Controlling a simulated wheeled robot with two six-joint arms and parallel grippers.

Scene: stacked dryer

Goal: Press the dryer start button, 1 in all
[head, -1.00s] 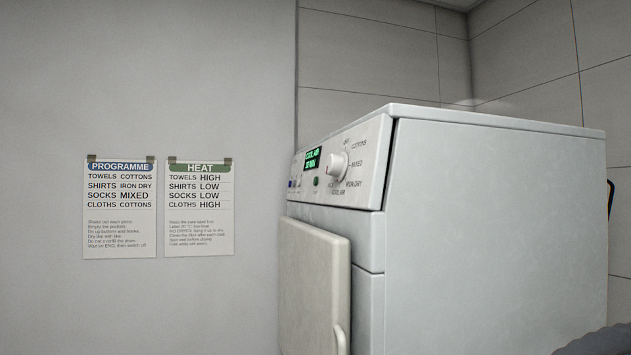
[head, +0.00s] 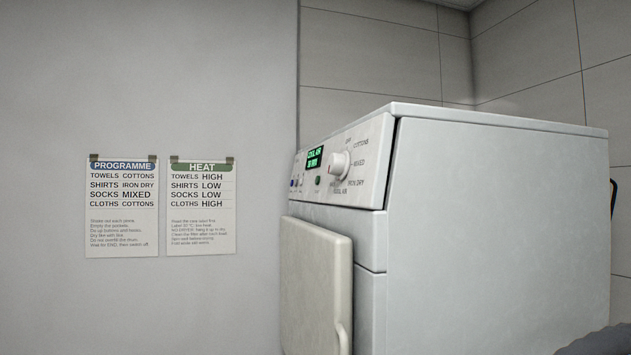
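The white dryer (head: 490,230) stands at the right of the head view, seen at an angle from its side. Its sloped control panel (head: 372,140) carries a white programme knob (head: 338,165), a lit green display (head: 315,157) and a small green button (head: 318,181). Blue and red marked controls (head: 296,182) sit at the panel's far left end, too small to make out. The labels around the knob include COTTONS, MIXED, IRON DRY and COOL AIR. The display seems to read COOL AIR with a time below. Neither gripper shows in the view.
The dryer's cream door (head: 315,285) is shut or nearly so, below the panel. A PROGRAMME sheet (head: 122,205) and a HEAT sheet (head: 202,205) hang on the left wall. A dark rounded shape shows at the bottom right corner. The space before the left wall looks clear.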

